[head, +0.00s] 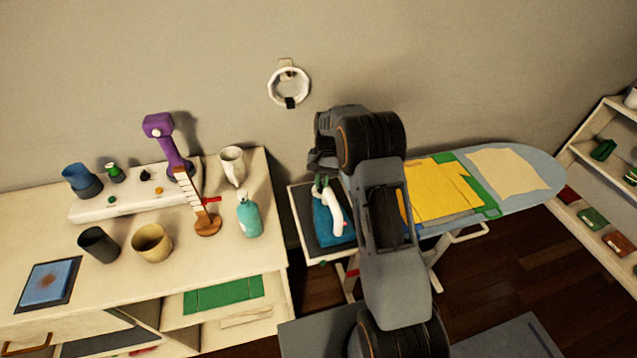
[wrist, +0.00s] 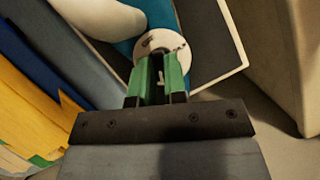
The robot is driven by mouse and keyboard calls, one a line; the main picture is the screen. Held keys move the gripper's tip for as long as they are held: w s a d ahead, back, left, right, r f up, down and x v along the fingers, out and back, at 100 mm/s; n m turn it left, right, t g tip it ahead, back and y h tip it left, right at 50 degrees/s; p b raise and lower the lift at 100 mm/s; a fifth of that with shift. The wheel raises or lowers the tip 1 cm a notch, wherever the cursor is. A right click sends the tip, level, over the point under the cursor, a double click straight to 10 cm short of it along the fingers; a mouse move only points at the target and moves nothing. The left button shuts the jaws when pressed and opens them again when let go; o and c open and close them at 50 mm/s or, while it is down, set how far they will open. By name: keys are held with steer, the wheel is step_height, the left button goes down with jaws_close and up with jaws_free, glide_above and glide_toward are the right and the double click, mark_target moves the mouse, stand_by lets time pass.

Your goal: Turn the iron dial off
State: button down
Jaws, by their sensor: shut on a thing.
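The iron (head: 332,213) has a blue body and a white handle and rests on a dark pad at the left end of the ironing board. In the wrist view its round white dial (wrist: 163,45) has dark marks around the rim. My gripper (wrist: 160,72) has green fingers, which are closed on the middle of the dial. The fingers hide the dial's centre, so I cannot read its setting. In the head view my arm covers part of the iron's right side, and the gripper (head: 320,184) is small there.
Folded yellow cloth (head: 440,188) lies on the ironing board (head: 545,180) to the right. A white table (head: 60,215) with cups, a teal bottle (head: 249,216) and a purple device (head: 165,140) stands at left. A shelf (head: 600,240) is at far right.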

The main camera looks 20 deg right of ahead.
steer(key=n+h, duration=0.1)
steer(key=n, duration=0.3)
steer(key=n+h, duration=0.1)
steer(key=n, duration=0.1)
steer(key=shift+w+a+n+h+b, duration=0.1)
steer(key=shift+a+n+h+b, duration=0.15)
steer(key=shift+n+h+b, duration=0.1)
steer(key=n+h, duration=0.1)
steer(key=n, duration=0.2)
steer(key=n+h, duration=0.1)
steer(key=n, duration=0.2)
steer(key=shift+a+t+b, duration=0.2)
steer(key=shift+t+b, duration=0.1)
steer(key=shift+t, duration=0.1)
steer(key=n, duration=0.2)
steer(key=n+t+h, duration=0.1)
steer(key=n, duration=0.1)
steer(key=n+t, duration=0.1)
steer(key=n, duration=0.1)
steer(key=shift+s+a+n+h, duration=0.1)
steer(key=shift+s+n+h, duration=0.15)
steer(key=shift+s+h, duration=0.1)
steer(key=n+t, duration=0.1)
steer(key=n, duration=0.1)
steer(key=n+t, duration=0.1)
steer(key=n, duration=0.2)
steer(key=shift+s+n, duration=0.15)
steer(key=shift+n, duration=0.15)
steer(key=shift+f, duration=0.1)
